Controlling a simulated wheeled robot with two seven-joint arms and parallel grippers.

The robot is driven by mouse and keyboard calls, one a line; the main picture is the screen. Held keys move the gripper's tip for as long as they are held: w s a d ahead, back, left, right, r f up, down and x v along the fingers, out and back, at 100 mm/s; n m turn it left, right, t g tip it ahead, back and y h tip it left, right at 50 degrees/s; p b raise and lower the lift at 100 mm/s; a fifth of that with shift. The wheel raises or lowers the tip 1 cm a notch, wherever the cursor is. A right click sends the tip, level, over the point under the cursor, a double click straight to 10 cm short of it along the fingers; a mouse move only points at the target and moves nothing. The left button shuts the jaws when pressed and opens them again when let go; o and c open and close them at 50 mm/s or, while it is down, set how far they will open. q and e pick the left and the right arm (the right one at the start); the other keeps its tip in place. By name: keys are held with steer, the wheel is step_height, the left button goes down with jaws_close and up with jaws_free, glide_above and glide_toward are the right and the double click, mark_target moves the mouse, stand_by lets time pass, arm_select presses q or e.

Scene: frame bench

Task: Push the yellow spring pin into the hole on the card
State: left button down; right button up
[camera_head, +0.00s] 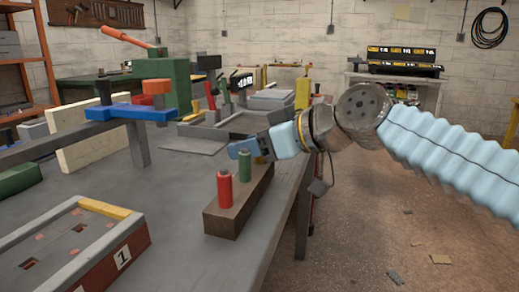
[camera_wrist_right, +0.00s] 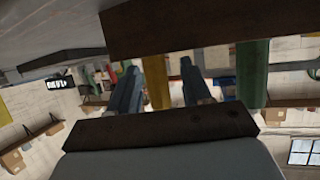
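A dark wooden block (camera_head: 238,206) stands near the right edge of the bench, with a red pin (camera_head: 224,190) and a green pin (camera_head: 245,166) upright in it. My right gripper (camera_head: 250,149) is at the block's far end. In the right wrist view the yellow pin (camera_wrist_right: 157,82) shows between the two spread fingers of that gripper (camera_wrist_right: 160,88), with a gap visible on its right side. The gripper hides the yellow pin in the head view. A card marked 1 (camera_head: 124,256) shows on a shallow tray-like frame at the lower left. My left gripper is out of view.
A blue clamp-like piece (camera_head: 130,112) with an orange knob stands on the left of the bench. A green machine (camera_head: 165,80) is behind it. The grey bench top (camera_head: 190,240) is bare between the tray and the block.

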jaws_close()
